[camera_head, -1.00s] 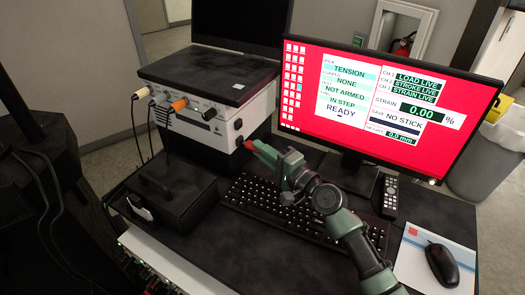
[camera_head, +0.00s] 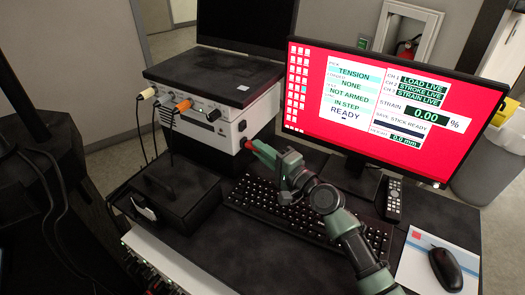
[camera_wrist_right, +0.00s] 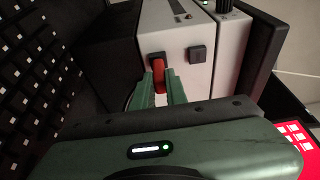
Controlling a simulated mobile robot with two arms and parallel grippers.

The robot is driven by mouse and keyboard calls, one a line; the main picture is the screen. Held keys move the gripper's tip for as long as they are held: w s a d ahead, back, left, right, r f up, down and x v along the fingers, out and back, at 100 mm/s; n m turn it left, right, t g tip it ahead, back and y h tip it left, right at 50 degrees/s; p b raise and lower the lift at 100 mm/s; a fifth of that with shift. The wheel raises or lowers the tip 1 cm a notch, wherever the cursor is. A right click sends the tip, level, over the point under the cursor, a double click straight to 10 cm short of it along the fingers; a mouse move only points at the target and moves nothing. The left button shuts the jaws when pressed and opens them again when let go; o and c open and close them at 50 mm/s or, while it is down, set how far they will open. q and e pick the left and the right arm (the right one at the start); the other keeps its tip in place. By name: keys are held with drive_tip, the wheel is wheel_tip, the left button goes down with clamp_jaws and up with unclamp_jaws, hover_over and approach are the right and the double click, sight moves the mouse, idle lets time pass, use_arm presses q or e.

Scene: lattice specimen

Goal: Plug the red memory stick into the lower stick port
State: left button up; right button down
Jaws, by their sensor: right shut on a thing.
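The red memory stick (camera_wrist_right: 159,74) is in the right wrist view, its far end at a dark port (camera_wrist_right: 156,57) in the pale box's side and apparently in it. A second dark square (camera_wrist_right: 197,53), looking like the other port, is empty to its right. The keyboard side is left in that view, so the stick's port appears to be the lower one. My right gripper (camera_wrist_right: 158,91) is shut on the stick with green fingers either side. In the head view my right gripper (camera_head: 268,154) is beside the white box (camera_head: 207,132). My left gripper is not in view.
The monitor (camera_head: 375,100) reads "STICK READY" in its lower right field. A black keyboard (camera_head: 290,215) lies below my right arm. A remote (camera_head: 393,200) and a mouse (camera_head: 445,268) are to the right. A black case (camera_head: 180,205) stands in front of the white box.

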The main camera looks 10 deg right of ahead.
drive_tip(key=shift+s+a+r, duration=0.1)
drive_tip(key=shift+a, duration=0.3)
idle(1.2)
drive_tip(key=c, duration=1.6)
unclamp_jaws()
drive_tip(key=shift+o, duration=1.3)
drive_tip(key=shift+a, duration=0.25)
drive_tip(key=o, duration=0.5)
drive_tip(key=shift+d, duration=0.3)
drive_tip(key=shift+d, duration=0.15)
drive_tip(key=shift+v, duration=2.45)
